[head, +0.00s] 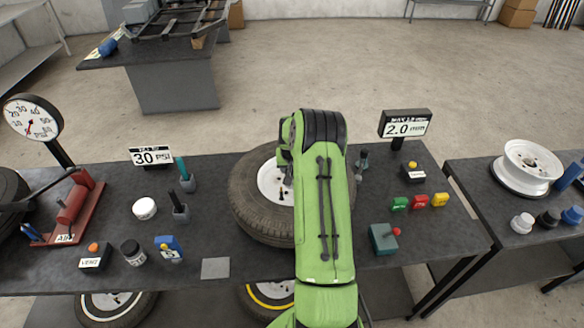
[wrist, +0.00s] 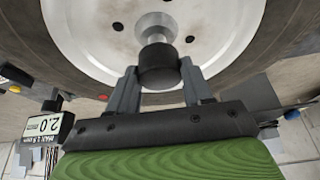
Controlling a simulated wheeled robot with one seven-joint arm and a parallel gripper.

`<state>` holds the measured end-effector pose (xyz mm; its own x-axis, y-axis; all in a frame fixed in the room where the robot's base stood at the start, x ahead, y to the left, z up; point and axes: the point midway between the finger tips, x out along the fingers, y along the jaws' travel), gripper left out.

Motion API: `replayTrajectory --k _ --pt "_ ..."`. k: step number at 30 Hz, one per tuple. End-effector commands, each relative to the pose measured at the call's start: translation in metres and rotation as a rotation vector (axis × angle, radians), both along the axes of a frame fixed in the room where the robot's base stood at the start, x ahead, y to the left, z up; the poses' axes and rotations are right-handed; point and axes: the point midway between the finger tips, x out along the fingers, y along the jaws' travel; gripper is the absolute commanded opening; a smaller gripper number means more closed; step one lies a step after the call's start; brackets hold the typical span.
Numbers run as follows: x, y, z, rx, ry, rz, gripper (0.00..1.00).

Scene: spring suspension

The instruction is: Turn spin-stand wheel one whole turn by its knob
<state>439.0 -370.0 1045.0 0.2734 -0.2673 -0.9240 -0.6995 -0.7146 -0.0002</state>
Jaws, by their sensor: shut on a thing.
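The spin-stand wheel, a black tyre (head: 245,210) with a white rim (head: 270,186), lies on the dark bench in the middle of the head view, partly covered by my green arm. In the wrist view the white rim (wrist: 225,45) with its bolt holes fills the top. A dark cylindrical knob (wrist: 158,66) stands out from the rim on a silver base. My gripper (wrist: 159,84) has one grey finger on each side of the knob and is shut on it. In the head view the knob and fingertips are hidden by my arm.
A display reading 2.0 mm (head: 405,128) stands behind right of the wheel; a 30 PSI sign (head: 150,156) stands left. Green, red and yellow blocks (head: 419,202) and a teal box (head: 383,239) lie right. A blue-and-yellow item (head: 168,249) and a jar (head: 132,252) lie front left.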

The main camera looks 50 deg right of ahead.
Motion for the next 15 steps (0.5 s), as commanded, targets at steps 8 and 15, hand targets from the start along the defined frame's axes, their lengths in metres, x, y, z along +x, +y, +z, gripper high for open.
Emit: replayTrajectory --k 8,15 --pt "-0.0005 -0.0013 -0.0021 -0.002 -0.001 0.105 0.0" --pt "-0.0012 -0.0029 -0.0031 -0.004 -0.002 0.3 0.0"
